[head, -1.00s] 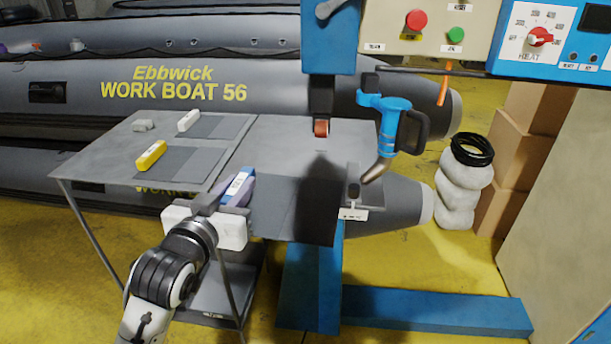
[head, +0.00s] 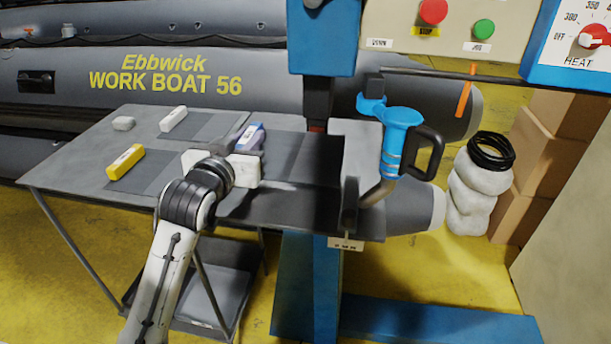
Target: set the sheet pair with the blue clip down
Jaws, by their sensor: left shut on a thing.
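My left gripper (head: 243,155) is shut on the blue clip (head: 251,137), which stands up between its fingers. The sheet pair (head: 298,158) is dark grey and extends to the right of the clip, over the grey work surface toward the blue machine column. I cannot tell whether it touches the surface. The gripper body hides the lower part of the clip and the sheets' left end. My right gripper is not in view.
On the grey table (head: 75,165), a yellow clip (head: 125,161) and a white clip (head: 174,119) lie with grey sheets. A blue hot-air tool (head: 402,135) hangs to the right of the sheet pair.

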